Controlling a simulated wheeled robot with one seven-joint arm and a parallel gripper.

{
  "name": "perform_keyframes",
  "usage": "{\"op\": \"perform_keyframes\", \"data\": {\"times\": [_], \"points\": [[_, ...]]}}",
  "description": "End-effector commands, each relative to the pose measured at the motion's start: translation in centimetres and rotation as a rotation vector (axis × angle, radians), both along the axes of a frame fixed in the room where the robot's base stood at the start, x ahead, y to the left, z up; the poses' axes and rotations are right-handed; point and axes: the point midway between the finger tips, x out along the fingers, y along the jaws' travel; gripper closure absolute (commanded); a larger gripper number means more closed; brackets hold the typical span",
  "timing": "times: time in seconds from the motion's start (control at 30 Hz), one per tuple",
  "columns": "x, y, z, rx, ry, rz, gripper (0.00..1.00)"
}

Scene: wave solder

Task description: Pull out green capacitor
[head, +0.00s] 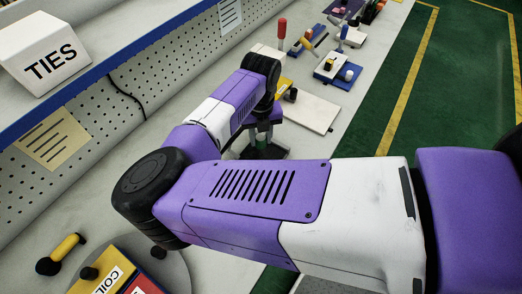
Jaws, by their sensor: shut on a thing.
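My gripper (264,140) is small in the head view, at the far end of my purple and white arm, pointing down over the workbench. Its jaws are shut on the green capacitor (262,151), of which only a dark green bit shows. My arm hides most of the capacitor and the spot below it. I cannot tell whether the capacitor is still seated or lifted.
A pale board (312,112) lies right of my gripper. Beyond are a blue and white block (337,71) and a red-handled tool (282,29). A white TIES box (45,52) stands on the left shelf. A COIL-labelled block (107,281) is at lower left.

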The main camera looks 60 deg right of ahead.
Motion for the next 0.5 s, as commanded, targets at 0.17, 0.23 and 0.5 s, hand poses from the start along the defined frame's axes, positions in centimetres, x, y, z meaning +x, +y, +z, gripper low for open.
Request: {"op": "perform_keyframes", "data": {"times": [0.17,0.23,0.5], "points": [[0.0,0.0,0.0,0.0,0.0,0.0,1.0],[0.0,0.0,0.0,0.0,0.0,0.0,1.0],[0.0,0.0,1.0,0.0,-0.001,0.0,1.0]]}}
